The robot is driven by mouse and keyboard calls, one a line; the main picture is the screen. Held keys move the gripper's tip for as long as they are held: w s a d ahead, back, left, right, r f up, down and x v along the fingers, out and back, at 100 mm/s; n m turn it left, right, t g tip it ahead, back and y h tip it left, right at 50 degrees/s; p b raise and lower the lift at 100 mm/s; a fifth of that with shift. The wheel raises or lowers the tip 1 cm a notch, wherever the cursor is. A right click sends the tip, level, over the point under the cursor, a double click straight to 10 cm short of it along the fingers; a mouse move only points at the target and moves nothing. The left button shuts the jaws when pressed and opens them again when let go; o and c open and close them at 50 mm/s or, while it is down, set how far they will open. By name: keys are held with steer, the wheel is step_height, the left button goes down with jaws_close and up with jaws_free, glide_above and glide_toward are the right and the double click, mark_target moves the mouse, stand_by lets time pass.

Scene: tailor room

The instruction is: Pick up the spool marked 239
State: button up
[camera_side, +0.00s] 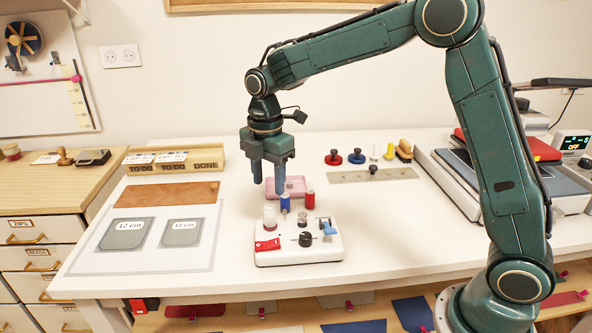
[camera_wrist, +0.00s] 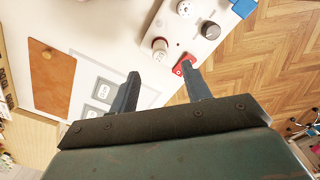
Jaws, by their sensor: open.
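My gripper (camera_side: 269,186) points down, open and empty, above the table just behind and above the white and blue spools. In the wrist view the open fingers (camera_wrist: 162,75) frame bare table, with a white-topped, red-ringed piece (camera_wrist: 160,47) beyond the fingertips.
A mat with grey squares (camera_side: 97,240) and a brown leather piece (camera_side: 150,194) lie at left. Table between them is clear.

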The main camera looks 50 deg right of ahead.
mark_target(270, 213)
steer(key=shift+f, duration=2.25)
steer(key=shift+f, duration=0.1)
steer(key=shift+a+f, duration=0.1)
steer(key=shift+f, duration=2.4)
steer(key=shift+c, duration=0.5)
jaws_close()
